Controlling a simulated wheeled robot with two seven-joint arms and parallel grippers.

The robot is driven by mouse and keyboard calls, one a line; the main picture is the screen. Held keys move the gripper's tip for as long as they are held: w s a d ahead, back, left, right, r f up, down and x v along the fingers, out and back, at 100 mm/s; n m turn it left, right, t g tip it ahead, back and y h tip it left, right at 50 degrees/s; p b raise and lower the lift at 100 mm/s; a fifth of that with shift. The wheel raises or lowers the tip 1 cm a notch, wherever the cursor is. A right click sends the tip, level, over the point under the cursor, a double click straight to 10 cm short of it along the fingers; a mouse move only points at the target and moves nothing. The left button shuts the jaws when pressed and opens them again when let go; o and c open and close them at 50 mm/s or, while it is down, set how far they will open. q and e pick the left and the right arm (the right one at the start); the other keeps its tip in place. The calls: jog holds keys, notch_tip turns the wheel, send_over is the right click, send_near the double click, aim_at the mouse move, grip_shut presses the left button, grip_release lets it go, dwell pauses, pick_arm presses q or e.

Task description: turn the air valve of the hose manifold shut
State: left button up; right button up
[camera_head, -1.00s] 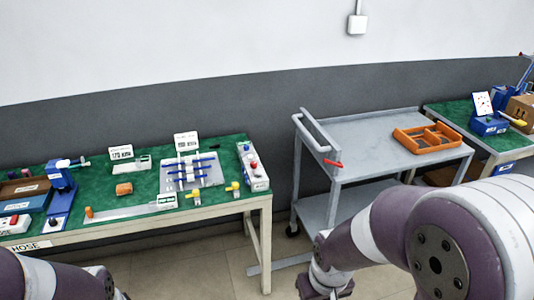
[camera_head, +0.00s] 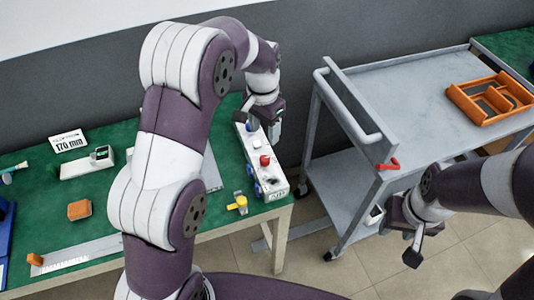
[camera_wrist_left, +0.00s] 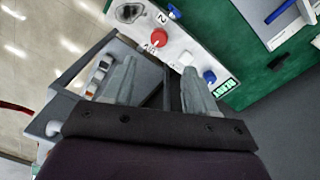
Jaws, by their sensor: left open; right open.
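The hose manifold looks to be the white box (camera_head: 268,172) at the right end of the green table. It has a red knob (camera_head: 265,160) on top and blue fittings along its left side. In the left wrist view the box (camera_wrist_left: 180,42) shows the red knob (camera_wrist_left: 159,37) and a blue knob (camera_wrist_left: 209,76). My left gripper (camera_head: 254,122) is open above the far end of the box. Its two fingers (camera_wrist_left: 158,84) are apart and empty, pointing toward the box. My right gripper (camera_head: 410,238) is open and empty beside the cart.
A grey cart (camera_head: 400,90) with an orange tray (camera_head: 490,98) stands to the right of the table, across a gap. A yellow fitting (camera_head: 238,203) lies near the table's front edge. My left arm hides much of the table's middle.

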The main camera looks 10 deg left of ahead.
aim_at(265, 158)
pick_arm(q)
jog(key=f, duration=0.9)
jog(key=shift+s+d+f+p, duration=0.1)
jog(key=shift+s+f+p, duration=0.1)
jog(key=shift+s+p, duration=0.1)
jog(key=shift+s+f, duration=0.1)
jog(key=shift+f, duration=0.3)
jog(key=c, duration=1.1)
